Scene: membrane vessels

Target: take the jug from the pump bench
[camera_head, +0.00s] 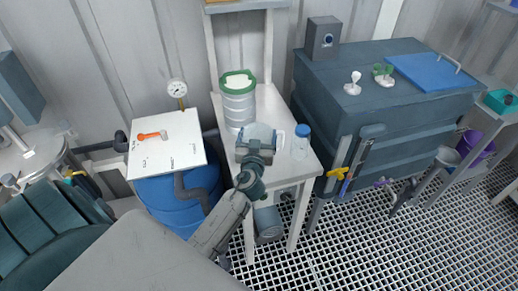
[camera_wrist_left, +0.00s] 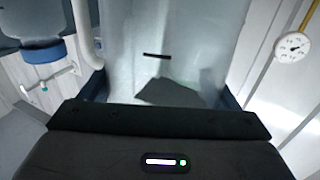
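The jug (camera_head: 262,133) is a pale translucent vessel at the front of the narrow white pump bench (camera_head: 284,172). My left gripper (camera_head: 255,149) is at the jug's near side in the head view and covers its lower part. In the left wrist view the jug (camera_wrist_left: 180,45) fills the middle, with a dark mark on its wall and its pale handle (camera_wrist_left: 84,30) on the left. The fingers of my left gripper (camera_wrist_left: 165,98) lie on either side of the jug, close to its wall. I cannot tell whether they press on it. My right gripper is not in view.
A blue-capped bottle (camera_head: 301,142) stands close right of the jug. A green-rimmed canister (camera_head: 238,100) stands behind it. A blue drum with a white lid (camera_head: 165,155) and a pressure gauge (camera_head: 177,88) are to the left. A large grey tank (camera_head: 385,95) is to the right.

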